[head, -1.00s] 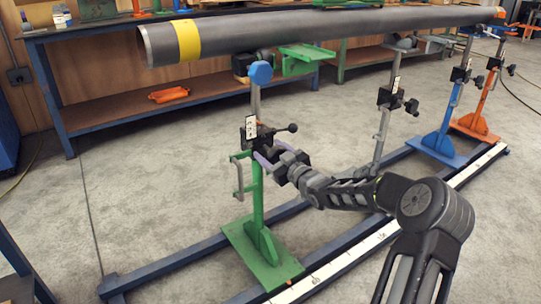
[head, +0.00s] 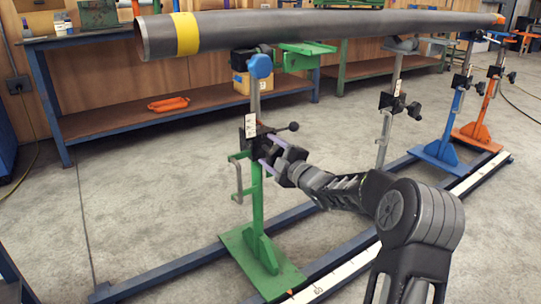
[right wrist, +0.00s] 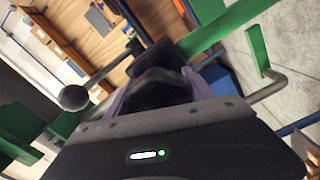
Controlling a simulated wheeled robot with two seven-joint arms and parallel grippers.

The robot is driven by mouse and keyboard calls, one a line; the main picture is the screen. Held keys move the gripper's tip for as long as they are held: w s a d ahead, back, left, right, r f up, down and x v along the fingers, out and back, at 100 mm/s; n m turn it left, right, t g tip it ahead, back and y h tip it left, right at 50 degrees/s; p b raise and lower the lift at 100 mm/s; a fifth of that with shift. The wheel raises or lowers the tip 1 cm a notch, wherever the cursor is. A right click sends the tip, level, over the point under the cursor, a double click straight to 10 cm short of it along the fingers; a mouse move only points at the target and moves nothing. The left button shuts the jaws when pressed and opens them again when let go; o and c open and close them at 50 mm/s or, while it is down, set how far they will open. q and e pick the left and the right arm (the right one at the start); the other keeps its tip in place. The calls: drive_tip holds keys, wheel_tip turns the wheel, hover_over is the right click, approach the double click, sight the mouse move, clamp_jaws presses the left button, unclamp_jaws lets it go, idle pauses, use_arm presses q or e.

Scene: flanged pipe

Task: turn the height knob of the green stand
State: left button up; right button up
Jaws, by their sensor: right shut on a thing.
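The green stand (head: 257,205) stands upright on the blue floor rail, with a dark clamp block and a small white scale plate (head: 250,126) on its post. My right gripper (head: 268,157) reaches in from the right at the block. Its two purple-grey fingers are closed around the dark height knob. In the right wrist view the knob (right wrist: 160,88) sits between the fingers, partly hidden by the gripper body. A lever with a ball end (head: 293,126) sticks out just above the gripper; its ball also shows in the right wrist view (right wrist: 75,97). My left gripper is out of view.
A grey pipe (head: 320,24) with a yellow band lies across the stand tops. Grey, blue (head: 440,145) and orange (head: 480,125) stands follow to the right.

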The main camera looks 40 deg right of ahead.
drive_tip(key=shift+n, duration=1)
drive_tip(key=o, duration=1.4)
drive_tip(key=shift+c, duration=0.2)
drive_tip(key=shift+s, duration=0.1)
drive_tip(key=s+p, duration=0.2)
drive_tip(key=s, duration=0.5)
drive_tip(key=shift+s, duration=0.3)
